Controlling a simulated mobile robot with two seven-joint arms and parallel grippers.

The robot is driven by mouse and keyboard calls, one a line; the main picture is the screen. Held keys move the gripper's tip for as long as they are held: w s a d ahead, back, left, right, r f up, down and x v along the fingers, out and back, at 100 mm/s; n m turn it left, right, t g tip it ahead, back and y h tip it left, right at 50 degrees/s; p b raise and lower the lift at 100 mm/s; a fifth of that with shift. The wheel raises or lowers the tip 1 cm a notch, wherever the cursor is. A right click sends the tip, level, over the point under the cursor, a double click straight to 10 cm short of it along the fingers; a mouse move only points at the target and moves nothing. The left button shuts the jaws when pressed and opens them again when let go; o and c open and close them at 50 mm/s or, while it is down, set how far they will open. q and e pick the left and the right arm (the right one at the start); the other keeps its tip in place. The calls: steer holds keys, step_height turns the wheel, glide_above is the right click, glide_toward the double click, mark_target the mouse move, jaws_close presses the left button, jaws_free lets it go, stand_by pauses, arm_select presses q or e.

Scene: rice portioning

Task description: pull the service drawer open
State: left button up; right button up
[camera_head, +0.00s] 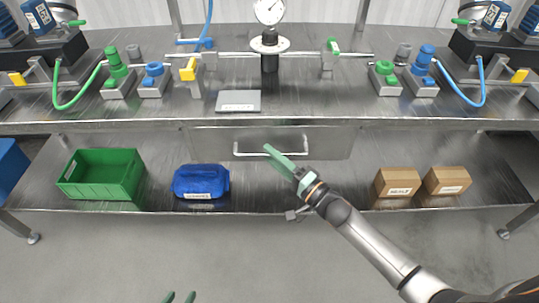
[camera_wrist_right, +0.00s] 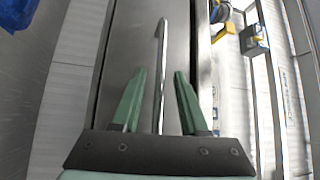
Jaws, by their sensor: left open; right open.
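The service drawer (camera_head: 335,143) is a grey metal front under the worktop and looks closed, flush with the bench. Its pale bar handle (camera_head: 240,152) runs sideways across the front. My right gripper (camera_head: 266,149) is open, its green fingers at the middle of the handle. In the right wrist view the drawer front (camera_wrist_right: 187,35) fills the middle, and the handle (camera_wrist_right: 163,45) appears between the open fingers of the right gripper (camera_wrist_right: 160,74). Contact cannot be told. My left gripper (camera_head: 180,297) shows only its open green fingertips at the bottom edge, away from the drawer.
Valves, hoses and a gauge (camera_head: 269,11) stand on the worktop. The floor in front is clear.

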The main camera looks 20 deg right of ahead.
steer(key=shift+w+a, duration=0.3)
steer(key=shift+w, duration=0.3)
jaws_close()
stand_by(1.1)
